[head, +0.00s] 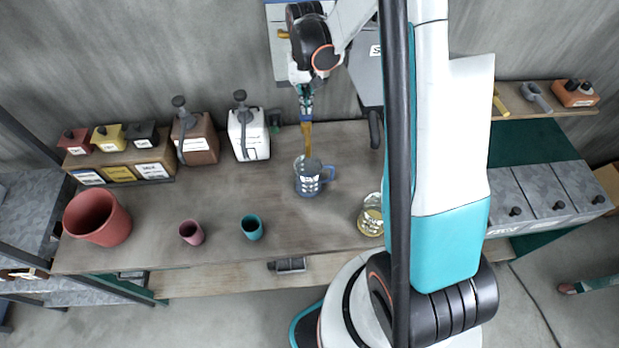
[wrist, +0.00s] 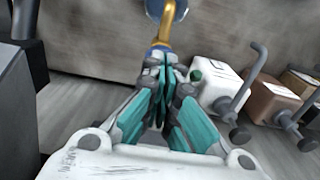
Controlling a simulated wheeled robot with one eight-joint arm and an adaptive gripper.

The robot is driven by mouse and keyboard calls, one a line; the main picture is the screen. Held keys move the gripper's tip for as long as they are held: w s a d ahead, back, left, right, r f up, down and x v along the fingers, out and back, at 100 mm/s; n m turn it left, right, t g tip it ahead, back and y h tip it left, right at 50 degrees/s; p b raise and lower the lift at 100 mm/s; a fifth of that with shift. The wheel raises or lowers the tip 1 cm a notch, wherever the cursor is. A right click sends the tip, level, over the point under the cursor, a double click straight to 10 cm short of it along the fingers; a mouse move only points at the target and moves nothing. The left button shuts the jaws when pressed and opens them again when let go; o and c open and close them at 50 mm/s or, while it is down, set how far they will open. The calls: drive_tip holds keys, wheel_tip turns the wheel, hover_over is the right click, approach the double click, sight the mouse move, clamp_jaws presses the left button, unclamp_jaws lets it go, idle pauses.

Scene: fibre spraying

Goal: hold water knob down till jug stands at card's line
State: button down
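The jug (head: 306,184), clear with pale markings and a blue handle, stands on the bench below the gold tap (head: 308,138). A grey disc (head: 313,165) at the spout's end covers part of the jug's mouth. I cannot read the water level. My gripper (head: 306,108) points down at the back end of the tap. In the wrist view my gripper's teal fingers (wrist: 163,68) are together, with tips at the blue collar of the tap (wrist: 163,42). Contact is unclear, and the fingers hide the knob. I cannot make out the card or its line.
A white pump bottle (head: 249,135) and a brown one (head: 195,140) stand left of the tap. A red pot (head: 97,217), a pink cup (head: 191,232) and a teal cup (head: 251,227) stand along the front. A glass jar (head: 371,217) is right, partly behind my arm.

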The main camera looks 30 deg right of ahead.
drive_tip(key=shift+f, duration=0.2)
drive_tip(key=shift+f+b, duration=0.35)
drive_tip(key=shift+b, duration=0.15)
drive_tip(key=shift+f+b, duration=1.1)
drive_tip(key=shift+f, duration=0.05)
drive_tip(key=shift+r, duration=0.25)
idle(3.0)
drive_tip(key=shift+r+p, duration=1.65)
drive_tip(key=shift+r, duration=1.3)
